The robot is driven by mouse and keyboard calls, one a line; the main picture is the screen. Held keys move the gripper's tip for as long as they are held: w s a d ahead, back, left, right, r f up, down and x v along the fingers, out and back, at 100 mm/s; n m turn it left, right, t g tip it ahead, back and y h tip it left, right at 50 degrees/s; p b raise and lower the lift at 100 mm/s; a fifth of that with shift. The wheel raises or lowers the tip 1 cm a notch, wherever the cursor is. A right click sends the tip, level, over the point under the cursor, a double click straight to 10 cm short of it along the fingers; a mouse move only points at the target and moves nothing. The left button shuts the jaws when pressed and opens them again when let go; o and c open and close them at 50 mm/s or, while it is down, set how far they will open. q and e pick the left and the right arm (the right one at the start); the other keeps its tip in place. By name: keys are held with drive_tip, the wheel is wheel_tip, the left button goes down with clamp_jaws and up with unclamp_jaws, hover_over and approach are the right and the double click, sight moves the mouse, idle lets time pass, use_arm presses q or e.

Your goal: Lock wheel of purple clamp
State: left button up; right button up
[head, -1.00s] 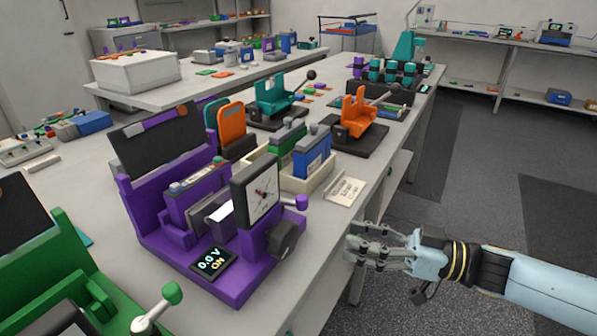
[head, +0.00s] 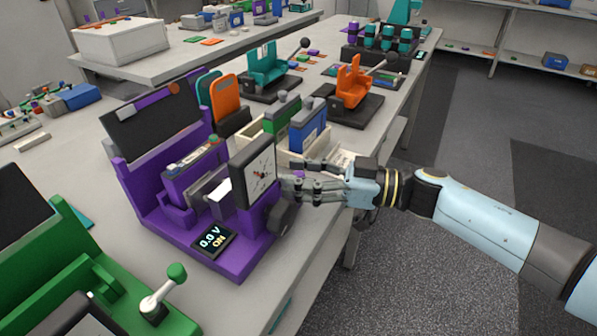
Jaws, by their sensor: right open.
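The purple clamp (head: 150,202) stands on the near bench, with a battery (head: 195,165) seated between its jaws. Its square gauge dial (head: 262,174) faces right, and a small screen (head: 213,240) at its front reads 0.0 V and ON. The dark wheel (head: 283,215) is on the clamp's right side, partly hidden behind my fingers. My right gripper (head: 290,188) comes in from the right with its fingers spread, right beside the dial and just above the wheel. I cannot tell whether it touches the clamp. My left gripper is not in view.
A green clamp (head: 60,265) with a lever (head: 165,290) stands at the front left. Behind the purple clamp are a tray (head: 250,140) with a blue battery (head: 308,131) and an orange clamp (head: 352,92). The bench's right edge borders open floor (head: 430,270).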

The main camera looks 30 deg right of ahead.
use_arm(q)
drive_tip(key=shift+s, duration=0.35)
use_arm(e)
drive_tip(key=shift+w+a, duration=0.1)
drive_tip(key=shift+a, duration=0.05)
drive_tip(key=shift+c, duration=0.2)
clamp_jaws()
drive_tip(key=m+t+h+p, duration=0.2)
drive_tip(key=p, duration=0.1)
drive_tip(key=a+t+h+p, duration=0.1)
drive_tip(key=p, duration=0.1)
drive_tip(key=shift+s+r+m, duration=0.25)
drive_tip(key=shift+s+m, duration=0.15)
drive_tip(key=shift+a+f+m+t+h, duration=0.1)
drive_tip(key=shift+f+m+t+h, duration=0.2)
drive_tip(key=shift+h, duration=0.4)
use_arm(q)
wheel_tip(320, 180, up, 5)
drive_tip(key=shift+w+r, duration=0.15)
use_arm(e)
drive_tip(key=shift+o, duration=0.2)
unclamp_jaws()
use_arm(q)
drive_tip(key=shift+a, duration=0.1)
use_arm(e)
drive_tip(key=shift+s, duration=0.1)
